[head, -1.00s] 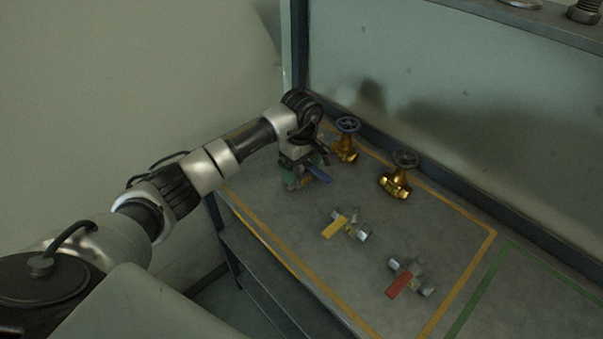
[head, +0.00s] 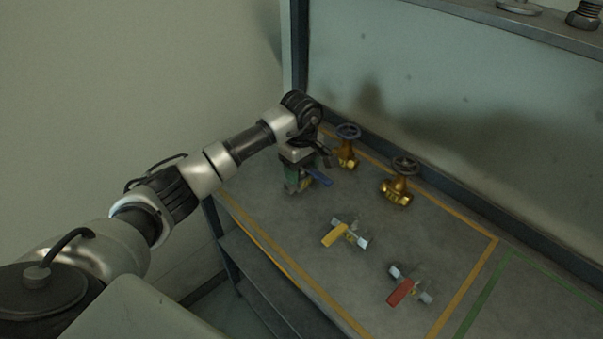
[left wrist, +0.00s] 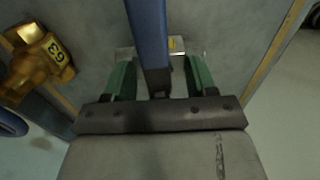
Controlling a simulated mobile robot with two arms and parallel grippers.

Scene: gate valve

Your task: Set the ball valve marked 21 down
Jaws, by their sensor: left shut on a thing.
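My left gripper (head: 298,182) is over the far left part of the bench, its green fingers pointing down. It is shut on a ball valve with a blue lever (head: 319,178). In the left wrist view the blue lever (left wrist: 150,40) runs between the green fingers, and a bit of silvery body with a small yellow label (left wrist: 177,44) shows at the fingertips. The number on that label is too small to read. The valve is at or just above the bench top; I cannot tell whether it touches. My right gripper is in neither current view.
A yellow-lever valve (head: 345,233) and a red-lever valve (head: 410,287) lie nearer. Yellow tape (head: 468,284) outlines this area; bare bench lies between.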

